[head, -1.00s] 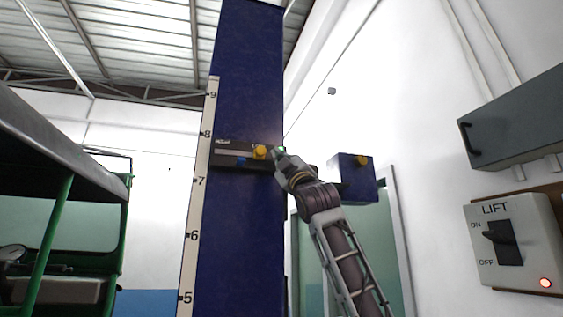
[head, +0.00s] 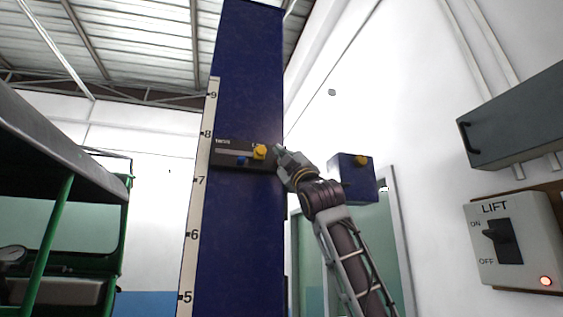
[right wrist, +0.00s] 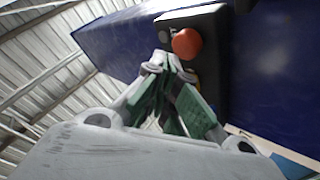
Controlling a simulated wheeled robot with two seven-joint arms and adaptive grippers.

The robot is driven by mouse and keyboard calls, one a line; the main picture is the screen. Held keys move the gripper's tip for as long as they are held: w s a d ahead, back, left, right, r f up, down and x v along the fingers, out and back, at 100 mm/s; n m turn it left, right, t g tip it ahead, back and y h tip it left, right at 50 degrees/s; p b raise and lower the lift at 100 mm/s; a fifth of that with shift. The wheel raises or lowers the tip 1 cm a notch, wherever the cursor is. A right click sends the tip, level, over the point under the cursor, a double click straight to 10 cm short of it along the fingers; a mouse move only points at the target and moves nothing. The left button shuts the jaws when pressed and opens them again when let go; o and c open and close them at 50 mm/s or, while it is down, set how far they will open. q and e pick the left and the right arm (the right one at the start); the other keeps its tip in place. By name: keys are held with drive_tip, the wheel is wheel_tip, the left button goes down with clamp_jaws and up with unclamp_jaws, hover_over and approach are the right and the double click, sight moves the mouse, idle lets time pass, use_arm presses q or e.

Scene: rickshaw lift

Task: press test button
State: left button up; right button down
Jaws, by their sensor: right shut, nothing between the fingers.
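A black control panel (head: 228,153) is fixed across the tall blue column. My right gripper (head: 279,151) is shut and empty at the panel's right end. In the right wrist view the shut fingertips (right wrist: 166,62) are close to a red round button (right wrist: 187,43) and a small grey round button (right wrist: 165,37) on a black box. I cannot tell whether they touch, or which button is the test button. My left gripper is out of view.
A white LIFT switch box (head: 511,240) with a lit red lamp is on the right wall, below a grey cabinet (head: 520,118). A blue box (head: 352,178) with a yellow knob stands behind my right arm. A green-framed rickshaw (head: 62,220) is at left.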

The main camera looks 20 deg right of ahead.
drive_tip(key=shift+s+d+b, duration=0.1)
drive_tip(key=shift+s+b, duration=0.95)
drive_tip(key=shift+s, duration=1.4)
